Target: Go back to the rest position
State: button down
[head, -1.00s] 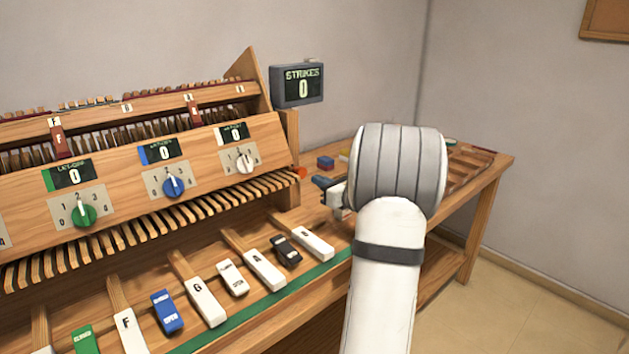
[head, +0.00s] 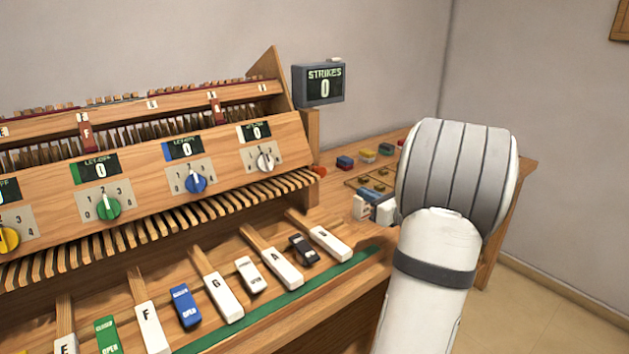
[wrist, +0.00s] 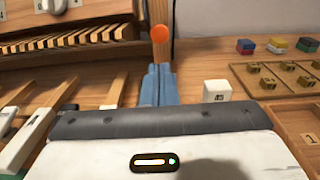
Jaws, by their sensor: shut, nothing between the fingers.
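My gripper (head: 371,196) is over the wooden bench, to the right of the key rows, in the head view. My forearm and wrist hide part of it there. In the wrist view its two blue fingers (wrist: 160,84) are together, with nothing between them, and point towards an orange knob (wrist: 160,34). The orange knob (head: 320,171) also shows at the right end of the key rack in the head view. A white block (wrist: 217,90) stands just right of the fingers in the wrist view, apart from them.
Lettered keys (head: 222,297) run along the front left. Dials (head: 196,183) and the strikes display (head: 325,85) stand behind. A wooden tray with brass pieces (wrist: 262,78) and coloured blocks (wrist: 276,44) lie to the right. A green strip (head: 300,296) edges the front.

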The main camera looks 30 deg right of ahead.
jog(key=w+a+r+n+g+y+p, duration=0.1)
jog(key=a+n+g+y+p, duration=0.2)
jog(key=a, duration=0.5)
jog(key=w+a+r+n+g+y, duration=0.1)
jog(key=a+n+g+y, duration=0.1)
jog(key=a+n, duration=0.45)
jog(key=s+a+n+g+p, duration=0.2)
jog(key=s+a+n+g, duration=0.15)
jog(key=a, duration=0.45)
jog(key=s+a+n+g+p, duration=0.25)
jog(key=a+n, duration=0.25)
jog(key=a, duration=0.4)
jog(key=s+a+r+n+g+h+p, duration=0.2)
jog(key=s+n+h, duration=0.1)
jog(key=s+n, duration=0.4)
jog(key=s+a+r+n+g+h+p, duration=0.2)
jog(key=s+n+h+p, duration=0.1)
jog(key=s+n, duration=0.4)
jog(key=shift+a+n+h, duration=0.35)
jog(key=shift+n+h, duration=0.05)
jog(key=shift+n, duration=1)
